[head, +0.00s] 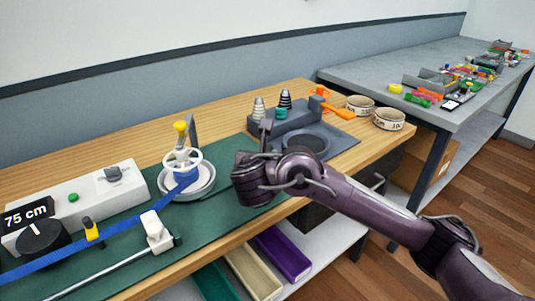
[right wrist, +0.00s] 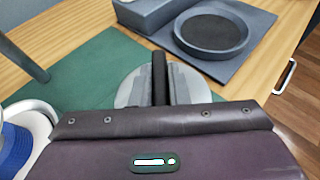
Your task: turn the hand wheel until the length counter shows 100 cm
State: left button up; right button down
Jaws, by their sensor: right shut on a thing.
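The length counter (head: 26,215) at the left of the head view reads 75 cm. The hand wheel (head: 196,157) is a white ring with a yellow knob (head: 181,127), above a pale round reel. A blue strap (head: 120,223) runs from the reel to the lower left. My right gripper (head: 265,133) is to the right of the wheel and apart from it. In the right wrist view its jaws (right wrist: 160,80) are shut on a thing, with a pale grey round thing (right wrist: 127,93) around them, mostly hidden. My left gripper is not in view.
A grey tray (head: 345,140) with a round recess lies right of my right gripper. A white clamp (head: 157,231) and metal rod are at the front. Bins (head: 285,252) sit below the bench edge.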

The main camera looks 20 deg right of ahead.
jog(key=c, duration=1.4)
grip_release()
jog(key=shift+s+a+r, duration=0.2)
jog(key=shift+s+a, duration=0.05)
jog(key=shift+s, duration=0.2)
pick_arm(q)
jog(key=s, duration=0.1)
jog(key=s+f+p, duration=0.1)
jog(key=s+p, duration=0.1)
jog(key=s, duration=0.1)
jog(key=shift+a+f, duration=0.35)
pick_arm(e)
jog(key=v, duration=0.6)
jog(key=shift+s+a, duration=0.15)
jog(key=shift+s, duration=0.2)
